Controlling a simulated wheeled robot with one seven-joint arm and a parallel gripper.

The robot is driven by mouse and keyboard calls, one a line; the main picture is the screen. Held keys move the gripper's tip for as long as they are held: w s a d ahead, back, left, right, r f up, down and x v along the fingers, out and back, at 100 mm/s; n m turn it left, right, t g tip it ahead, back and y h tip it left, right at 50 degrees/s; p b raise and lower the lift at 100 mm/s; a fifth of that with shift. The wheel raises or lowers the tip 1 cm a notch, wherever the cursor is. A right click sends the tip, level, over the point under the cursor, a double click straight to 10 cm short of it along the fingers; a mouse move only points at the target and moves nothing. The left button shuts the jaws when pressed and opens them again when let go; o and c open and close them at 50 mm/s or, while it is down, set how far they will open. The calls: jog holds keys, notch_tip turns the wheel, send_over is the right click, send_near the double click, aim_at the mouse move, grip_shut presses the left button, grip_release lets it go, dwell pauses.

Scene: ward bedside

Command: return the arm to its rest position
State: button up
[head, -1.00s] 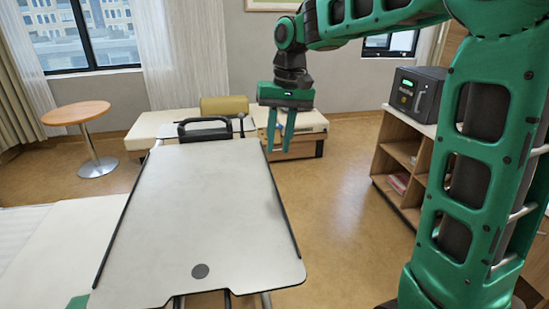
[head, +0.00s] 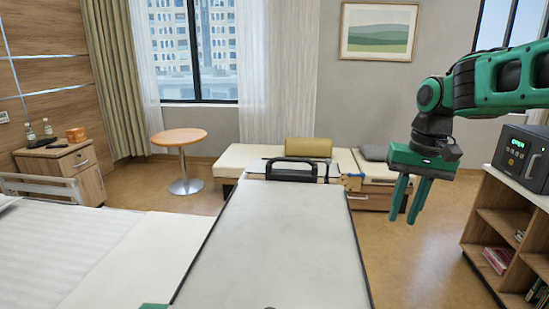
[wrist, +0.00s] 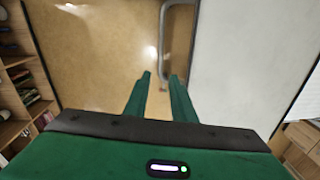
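My gripper (head: 405,214) hangs from my green arm (head: 500,80) at the right of the head view, fingers pointing down. It is beside the right edge of the overbed table (head: 275,245), in the air over the floor. The two green fingers are apart with nothing between them; the gap also shows in the wrist view (wrist: 160,78). The arm is bent at the elbow. Its base and upper column are out of the head view.
A wooden shelf (head: 497,228) carrying a dark device (head: 520,155) stands close at the right. A bed (head: 70,250) is at the left. A bench (head: 235,160) and a round table (head: 178,138) stand behind. Open floor (head: 420,270) lies between overbed table and shelf.

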jog(key=s+d+f+m, duration=0.1)
jog(key=s+d+f, duration=0.2)
jog(key=s, duration=0.5)
jog(key=s+d+f+m, duration=0.1)
jog(key=s+d+f, duration=0.2)
jog(key=s, duration=0.4)
jog(key=s+d+f+m, duration=0.1)
jog(key=s+d+f, duration=0.2)
jog(key=s, duration=0.5)
jog(key=shift+s+d+f+g+h, duration=0.3)
jog(key=shift+d+f+h, duration=0.1)
jog(key=shift+f, duration=0.2)
jog(key=shift+w+f, duration=0.25)
jog(key=shift+w, duration=0.4)
